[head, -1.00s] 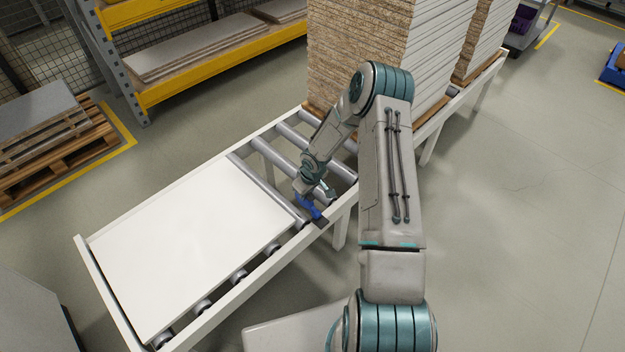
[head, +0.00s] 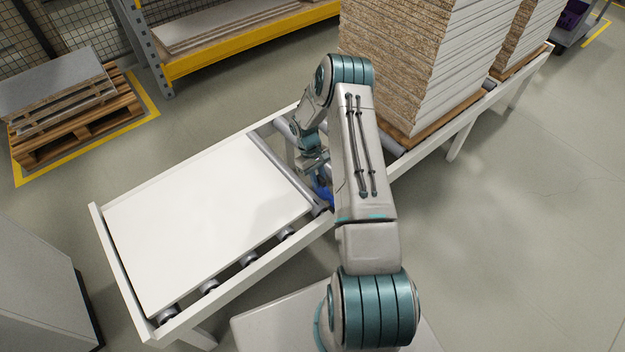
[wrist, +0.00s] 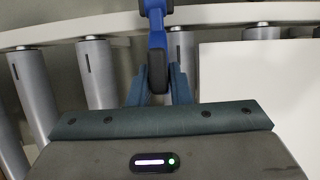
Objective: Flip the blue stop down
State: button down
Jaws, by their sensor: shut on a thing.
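The blue stop (wrist: 156,38) shows in the wrist view at the top middle, a blue arm with a dark pad at its near end, by the conveyor's side rail. My gripper (wrist: 158,85) is shut on the dark-padded end, one teal finger on each side of it. In the head view my gripper (head: 312,162) is at the conveyor's near side, just past the corner of the white panel. Only a small blue part of the stop (head: 322,190) shows there; my arm hides the rest.
A white panel (head: 205,215) lies flat on the roller conveyor, left of the stop. Tall stacks of boards (head: 410,60) stand on the conveyor behind my arm. A yellow rack (head: 240,45) and a pallet of boards (head: 70,105) stand at the back left.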

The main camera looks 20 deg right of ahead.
jog(key=shift+s+a+f, duration=0.15)
jog(key=c, duration=1.6)
grip_release()
jog(key=shift+o, duration=1)
jog(key=v, duration=1.4)
